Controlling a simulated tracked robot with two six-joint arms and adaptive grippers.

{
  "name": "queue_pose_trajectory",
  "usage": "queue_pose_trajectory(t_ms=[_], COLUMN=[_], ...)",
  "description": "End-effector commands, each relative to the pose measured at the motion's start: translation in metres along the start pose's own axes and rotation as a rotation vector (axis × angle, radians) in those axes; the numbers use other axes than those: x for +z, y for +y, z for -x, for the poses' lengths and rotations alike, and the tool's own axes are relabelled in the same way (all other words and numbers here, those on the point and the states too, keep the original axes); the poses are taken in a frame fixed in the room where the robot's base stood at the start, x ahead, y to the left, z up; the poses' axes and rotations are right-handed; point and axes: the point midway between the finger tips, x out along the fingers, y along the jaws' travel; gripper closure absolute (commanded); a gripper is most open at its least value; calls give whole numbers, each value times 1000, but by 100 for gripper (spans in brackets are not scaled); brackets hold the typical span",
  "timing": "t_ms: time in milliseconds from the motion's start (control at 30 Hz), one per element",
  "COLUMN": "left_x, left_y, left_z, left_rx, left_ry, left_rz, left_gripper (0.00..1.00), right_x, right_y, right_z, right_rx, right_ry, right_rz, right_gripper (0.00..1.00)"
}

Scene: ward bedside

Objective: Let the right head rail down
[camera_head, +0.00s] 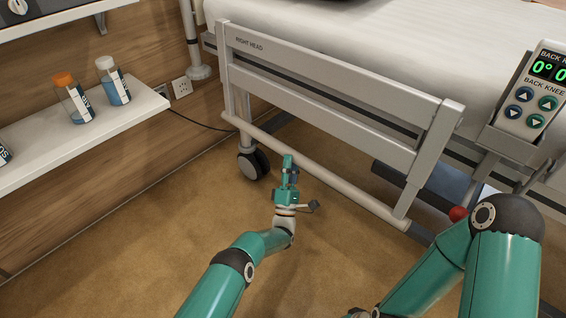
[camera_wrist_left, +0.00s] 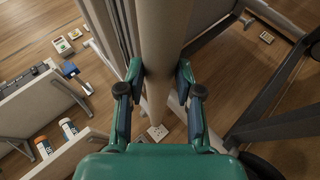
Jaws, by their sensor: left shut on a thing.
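The right head rail (camera_head: 330,92) is a pale grey frame on the bed's near side, labelled "RIGHT HEAD". It stands raised, its top bar about level with the mattress. Its lower round bar (camera_head: 345,186) runs just above the floor. My left gripper (camera_head: 288,161) is shut on this lower bar. In the left wrist view, the bar (camera_wrist_left: 166,40) passes between the two fingers (camera_wrist_left: 160,92). A red knob (camera_head: 458,213) shows low by the rail's right end. My right arm comes in at the right, but its gripper is out of view.
A control panel (camera_head: 537,95) with a green display hangs right of the rail. A bed wheel (camera_head: 252,163) stands behind the lower bar. A wall shelf (camera_head: 85,135) with bottles is at the left. Floor left of my left arm is clear.

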Motion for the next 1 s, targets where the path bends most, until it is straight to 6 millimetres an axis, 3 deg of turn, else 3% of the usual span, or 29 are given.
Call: queue_pose_trajectory(t_ms=[33, 267, 300, 433, 767, 1000], left_x=[15, 6, 6, 2, -3, -4], left_y=[-2, 3, 4, 5, 6, 5], left_z=[1, 2, 2, 1, 2, 26], left_rx=[-5, 0, 1, 2, 2, -2], left_ry=[-34, -24, -23, -18, -10, -9], left_rz=[10, 0, -1, -5, -9, -8], left_gripper=[100, 100, 62, 40, 40, 40], right_x=[0, 0, 0, 0, 0, 0], right_y=[0, 0, 0, 0, 0, 0], right_z=[0, 0, 0, 0, 0, 0], right_rx=[0, 0, 0, 0, 0, 0], right_ry=[0, 0, 0, 0, 1, 0], right_rz=[0, 0, 0, 0, 0, 0], right_gripper=[100, 100, 100, 100, 100, 100])
